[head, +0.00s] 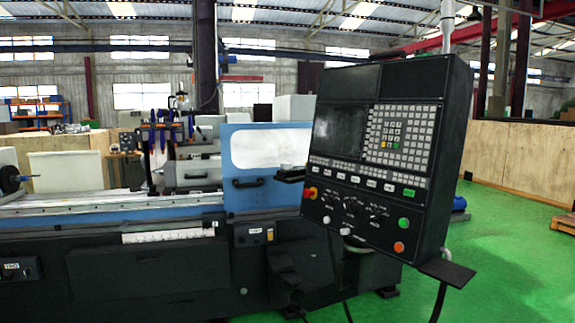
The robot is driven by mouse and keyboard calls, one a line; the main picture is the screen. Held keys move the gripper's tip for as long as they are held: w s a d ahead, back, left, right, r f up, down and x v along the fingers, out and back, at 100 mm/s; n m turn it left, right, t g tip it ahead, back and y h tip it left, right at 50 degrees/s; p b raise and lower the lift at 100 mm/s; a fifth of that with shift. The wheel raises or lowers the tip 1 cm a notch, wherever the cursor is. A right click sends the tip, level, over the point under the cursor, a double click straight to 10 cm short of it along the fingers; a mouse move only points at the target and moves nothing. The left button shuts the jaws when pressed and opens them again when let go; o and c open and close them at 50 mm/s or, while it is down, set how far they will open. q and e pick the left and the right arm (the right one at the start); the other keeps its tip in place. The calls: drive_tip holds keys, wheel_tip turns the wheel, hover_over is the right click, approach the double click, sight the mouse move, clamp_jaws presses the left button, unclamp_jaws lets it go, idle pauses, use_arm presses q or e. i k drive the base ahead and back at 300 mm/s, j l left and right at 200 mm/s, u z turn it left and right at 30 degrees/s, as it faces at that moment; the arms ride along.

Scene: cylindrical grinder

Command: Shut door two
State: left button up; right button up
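A blue sliding door (236,197) with a pale window (269,148) stands at the right part of the grinder, left of the control panel. It has a dark horizontal handle (248,182) at its lower left. The panel hides its right side. To its left, the work area is open and the machine bed (110,199) shows. I cannot tell from a label which door is door two. Neither of my grippers is in view.
A large black control panel (375,155) with a screen and buttons stands in front at the right, with a small shelf (446,272) at its lower right. Green floor (500,265) is clear at the right. Wooden walls (530,160) stand behind it.

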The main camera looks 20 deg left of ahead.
sight(261, 147)
drive_tip(key=i+l+z, duration=0.3)
drive_tip(key=i+z, duration=0.3)
drive_tip(key=i+l+z, duration=0.25)
drive_tip(key=i+z, duration=0.15)
drive_tip(key=i, duration=0.2)
drive_tip(key=i+z, duration=0.4)
drive_tip(key=i, duration=0.2)
drive_tip(key=i+j+z, duration=0.1)
drive_tip(key=i+z, duration=0.35)
drive_tip(key=i, duration=0.15)
drive_tip(key=i+j+u, duration=0.1)
drive_tip(key=i+u, duration=0.3)
drive_tip(key=i, duration=0.15)
drive_tip(key=i+l+u, duration=0.1)
drive_tip(key=i+u, duration=0.35)
drive_tip(key=i, duration=0.15)
drive_tip(key=i+l+u, duration=0.4)
drive_tip(key=i, duration=0.15)
drive_tip(key=i+j+u, duration=0.25)
drive_tip(key=u, duration=0.15)
drive_tip(key=i+j+u, duration=0.1)
drive_tip(key=i+u, duration=0.7)
drive_tip(key=i+l+u, duration=0.15)
drive_tip(key=i+u, duration=0.25)
drive_tip(key=i, duration=0.65)
drive_tip(key=j+u, duration=0.05)
drive_tip(key=j, duration=0.05)
